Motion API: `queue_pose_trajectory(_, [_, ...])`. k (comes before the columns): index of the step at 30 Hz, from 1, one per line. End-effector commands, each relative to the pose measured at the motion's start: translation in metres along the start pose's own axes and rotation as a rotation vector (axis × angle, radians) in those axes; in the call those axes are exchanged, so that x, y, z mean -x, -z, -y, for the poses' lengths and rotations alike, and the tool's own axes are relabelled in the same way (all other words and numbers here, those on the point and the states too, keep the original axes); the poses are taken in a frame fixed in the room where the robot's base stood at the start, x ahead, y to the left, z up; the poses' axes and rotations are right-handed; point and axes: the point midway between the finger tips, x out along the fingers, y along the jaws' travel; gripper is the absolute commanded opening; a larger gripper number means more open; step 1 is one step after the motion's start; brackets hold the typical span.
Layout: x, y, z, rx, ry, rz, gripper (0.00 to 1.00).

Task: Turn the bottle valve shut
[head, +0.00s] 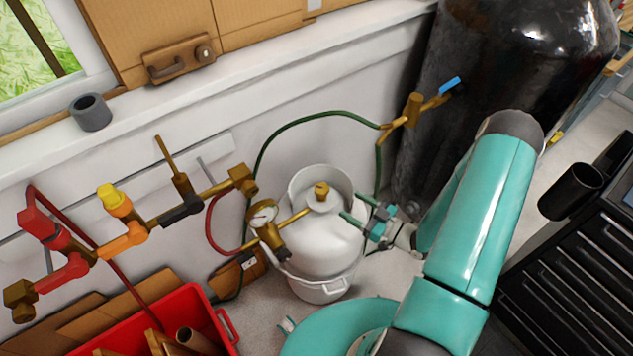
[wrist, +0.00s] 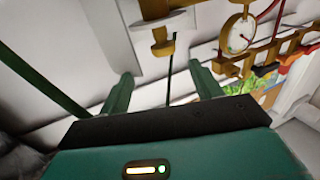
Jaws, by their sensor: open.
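The bottle is a white gas cylinder (head: 325,245) with a raised collar, standing on the floor near the wall. Its brass valve knob (head: 321,190) sits on top inside the collar. A brass arm with a round gauge (head: 263,215) runs from the valve to the left. My gripper (head: 362,220) is just right of the bottle's top, with its fingers pointing left toward the valve and apart from it. In the wrist view my gripper (wrist: 160,90) is open and empty between its two green fingers. Beyond the fingers are the brass valve (wrist: 160,30) and the gauge (wrist: 238,32).
A green hose (head: 310,117) loops behind the bottle to a brass fitting with a blue lever (head: 449,86) by a large black tank (head: 500,60). Colored pipework (head: 120,215) runs along the left wall. A red crate (head: 200,310) stands at front left, a dark drawer cabinet (head: 580,270) at right.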

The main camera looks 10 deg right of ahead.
Motion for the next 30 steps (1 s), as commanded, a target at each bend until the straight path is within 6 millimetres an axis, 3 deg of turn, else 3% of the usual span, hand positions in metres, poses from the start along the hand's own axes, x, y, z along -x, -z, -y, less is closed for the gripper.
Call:
queue_pose_trajectory(5, [-0.023, 0.001, 0.005, 0.0, 0.004, 0.0, 0.65])
queue_pose_trajectory(19, [-0.115, 0.0, 0.004, 0.001, 0.006, 0.003, 0.65])
queue_pose_trajectory(24, [-0.132, 0.0, 0.003, 0.001, 0.005, 0.004, 0.65])
queue_pose_trajectory(30, [-0.136, -0.001, 0.001, 0.001, 0.003, 0.005, 0.65])
